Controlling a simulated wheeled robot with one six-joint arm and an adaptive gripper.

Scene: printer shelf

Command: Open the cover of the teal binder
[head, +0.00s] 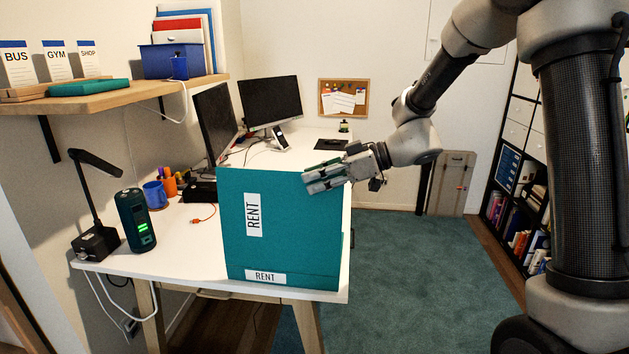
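The teal binder (285,215) is at the near right end of the white desk. Its spine strip, with a RENT label (265,277), faces me low down. Above it a broad teal cover panel with a sideways RENT label (253,214) stands steeply raised. My gripper (308,180) comes from the right and is at the panel's top right corner. Its two fingers overlap the corner in the picture. Whether they pinch the edge or only touch it cannot be told. The binder's inside is hidden behind the panel.
The white desk (185,240) carries a dark teal cylinder (135,220) with green lights, a black lamp (93,200), a blue mug (155,194) and two monitors (270,101). A wooden shelf (120,97) overhangs the left. Open carpet lies right of the desk.

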